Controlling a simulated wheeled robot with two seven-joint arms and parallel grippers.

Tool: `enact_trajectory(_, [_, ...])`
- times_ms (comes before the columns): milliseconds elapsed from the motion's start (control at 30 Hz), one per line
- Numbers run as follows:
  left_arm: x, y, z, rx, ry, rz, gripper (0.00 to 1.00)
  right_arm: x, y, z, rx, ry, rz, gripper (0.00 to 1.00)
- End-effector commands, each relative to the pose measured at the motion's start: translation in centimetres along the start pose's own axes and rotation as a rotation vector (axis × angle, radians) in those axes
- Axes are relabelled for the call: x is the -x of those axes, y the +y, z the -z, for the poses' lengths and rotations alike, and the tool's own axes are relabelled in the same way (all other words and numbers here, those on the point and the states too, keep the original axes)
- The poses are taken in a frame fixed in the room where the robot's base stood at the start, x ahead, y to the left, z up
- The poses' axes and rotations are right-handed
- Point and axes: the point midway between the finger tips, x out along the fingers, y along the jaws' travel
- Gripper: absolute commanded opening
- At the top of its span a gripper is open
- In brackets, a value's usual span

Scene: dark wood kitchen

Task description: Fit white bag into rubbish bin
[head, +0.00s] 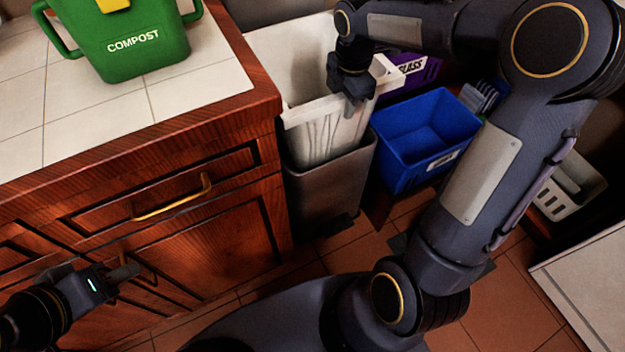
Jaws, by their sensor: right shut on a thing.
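The white bag (325,134) stands upright, with its lower part inside the grey rubbish bin (335,190) and its upper part above the bin's rim. My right gripper (356,100) is shut on the white bag at its top edge. The fingertips are partly hidden against the bag. My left gripper (125,272) is at the lower left, in front of the cabinet and away from the bag and bin. Its fingers are dark and small, and I cannot tell whether they are apart.
A green compost bin (130,50) stands on the tiled counter (190,95). A blue crate (425,140) and a purple glass bin (408,78) stand right of the rubbish bin. A white basket (570,190) is further right. The wooden cabinet (215,235) borders the bin's left side.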

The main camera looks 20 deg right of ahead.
Motion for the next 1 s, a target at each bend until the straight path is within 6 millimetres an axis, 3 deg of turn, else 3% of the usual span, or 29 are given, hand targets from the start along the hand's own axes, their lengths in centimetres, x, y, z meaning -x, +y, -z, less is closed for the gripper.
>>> enact_trajectory(33, [-1.4, -0.6, -0.7, 0.000, 0.000, 0.000, 0.36, -1.9, -0.2, 0.0, 0.000, 0.000, 0.001, 0.00])
enact_trajectory(100, [-2.2, -1.0, -1.1, 0.000, 0.000, 0.000, 0.36, -3.3, -0.2, 0.0, 0.000, 0.000, 0.001, 0.00])
enact_trajectory(367, [-3.7, -1.7, -1.9, 0.000, 0.000, 0.000, 0.36, -6.7, -0.5, 0.0, 0.001, -0.001, 0.004, 0.00])
enact_trajectory(600, [-5.8, -2.7, -2.9, 0.000, 0.000, 0.000, 0.36, -13.0, -1.0, 0.0, 0.000, 0.000, 0.005, 0.00])
enact_trajectory(700, [-6.4, -2.9, -3.2, 0.000, 0.000, 0.000, 0.36, -14.9, -1.1, 0.0, 0.000, 0.000, 0.002, 0.00])
enact_trajectory(1000, [-7.1, -3.2, -3.6, 0.000, 0.000, 0.000, 0.36, -17.2, -1.2, 0.0, -0.001, 0.000, 0.002, 0.00])
